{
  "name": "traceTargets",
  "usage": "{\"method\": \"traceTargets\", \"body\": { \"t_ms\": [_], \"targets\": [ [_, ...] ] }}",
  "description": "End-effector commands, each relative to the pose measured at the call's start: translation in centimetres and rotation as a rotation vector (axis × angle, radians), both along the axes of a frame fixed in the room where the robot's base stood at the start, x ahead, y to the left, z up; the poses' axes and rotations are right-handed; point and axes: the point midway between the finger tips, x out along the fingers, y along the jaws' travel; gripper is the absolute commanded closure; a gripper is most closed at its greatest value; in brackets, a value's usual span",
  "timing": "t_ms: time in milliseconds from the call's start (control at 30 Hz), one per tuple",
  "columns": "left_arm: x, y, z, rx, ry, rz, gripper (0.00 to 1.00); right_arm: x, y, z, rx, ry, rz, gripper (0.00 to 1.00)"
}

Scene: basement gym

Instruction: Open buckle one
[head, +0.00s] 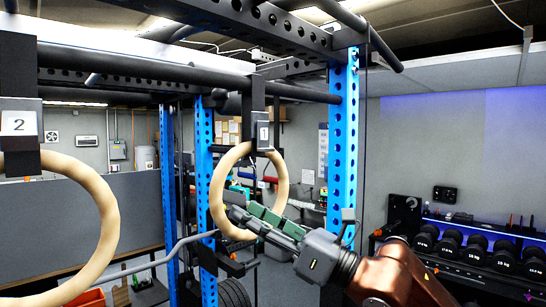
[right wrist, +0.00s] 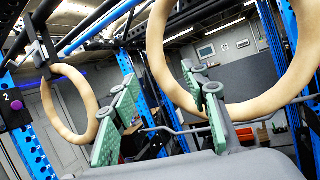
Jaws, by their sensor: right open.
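Buckle one (head: 263,134) is a dark block with a "1" label, in the middle of the head view. It is at the top of a pale wooden ring (head: 281,190) and hangs from the black rack. My right gripper (head: 241,206) has green finger pads and is beside the lower part of this ring, below the buckle. In the right wrist view its two fingers (right wrist: 160,88) are spread apart, with no object gripped. A large ring (right wrist: 160,50) shows close behind them; contact is unclear. Buckle one is not visible there. My left gripper is out of view.
Buckle two (head: 19,123), labelled "2", holds another wooden ring (head: 108,222) at the left. A blue upright (head: 341,140) stands right of ring one. A dumbbell rack (head: 475,245) stands at the right. Black beams cross overhead.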

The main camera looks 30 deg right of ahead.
Motion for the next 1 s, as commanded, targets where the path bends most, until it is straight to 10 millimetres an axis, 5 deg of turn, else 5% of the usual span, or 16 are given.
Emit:
{"method": "traceTargets", "body": {
  "t_ms": [100,333,1000],
  "targets": [
    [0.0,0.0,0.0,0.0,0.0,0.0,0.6,-1.2,-3.9,4.6,-0.067,-0.051,-0.182,0.58],
    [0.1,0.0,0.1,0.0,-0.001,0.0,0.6,-2.5,-8.2,8.4,-0.089,-0.079,-0.352,0.58],
    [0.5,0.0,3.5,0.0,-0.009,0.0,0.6,4.0,-6.1,11.4,-0.09,-0.079,-0.36,0.58]
  ]
}}
